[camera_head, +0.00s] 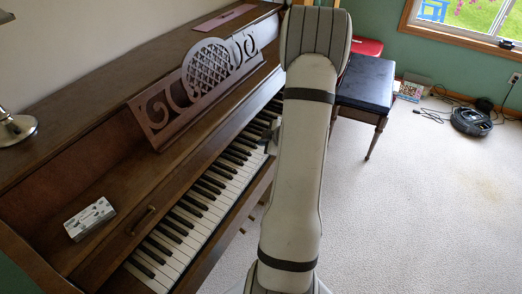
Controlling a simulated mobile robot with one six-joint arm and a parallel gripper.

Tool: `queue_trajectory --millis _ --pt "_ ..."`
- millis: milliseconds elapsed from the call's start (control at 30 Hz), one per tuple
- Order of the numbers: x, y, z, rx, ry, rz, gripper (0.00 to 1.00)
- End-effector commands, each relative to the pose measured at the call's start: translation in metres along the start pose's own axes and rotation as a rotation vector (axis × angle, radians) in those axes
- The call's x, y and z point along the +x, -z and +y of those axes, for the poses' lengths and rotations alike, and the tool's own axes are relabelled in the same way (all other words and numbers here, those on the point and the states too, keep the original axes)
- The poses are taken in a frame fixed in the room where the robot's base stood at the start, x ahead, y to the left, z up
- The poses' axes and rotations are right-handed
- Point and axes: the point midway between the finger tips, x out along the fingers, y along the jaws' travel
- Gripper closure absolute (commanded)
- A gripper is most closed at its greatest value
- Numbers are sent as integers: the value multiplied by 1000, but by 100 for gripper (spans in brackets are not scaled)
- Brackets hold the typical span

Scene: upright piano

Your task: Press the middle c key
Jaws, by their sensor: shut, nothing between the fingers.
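The upright piano's keyboard (205,200) runs diagonally from the lower left toward the upper right, with white and black keys exposed. I cannot tell which key is middle C; my large white arm crosses in front of the keyboard's far part and hides some keys. A small grey part of my gripper (268,141) shows just left of the arm, over the keys' front edge. It looks shut and empty, though most of it is hidden behind the arm. I cannot tell whether it touches a key.
A carved music stand (205,80) rises behind the keys. A small white box (89,218) lies on the piano at left. A dark-topped bench (366,82) stands beyond my arm. A robot vacuum (471,121) and cables lie by the wall. The carpet at right is clear.

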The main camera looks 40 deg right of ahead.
Motion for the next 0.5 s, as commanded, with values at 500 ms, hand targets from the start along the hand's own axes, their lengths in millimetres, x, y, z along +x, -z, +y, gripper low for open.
queue_trajectory --millis 500 --pt "-22 16 16 0 0 0 100"
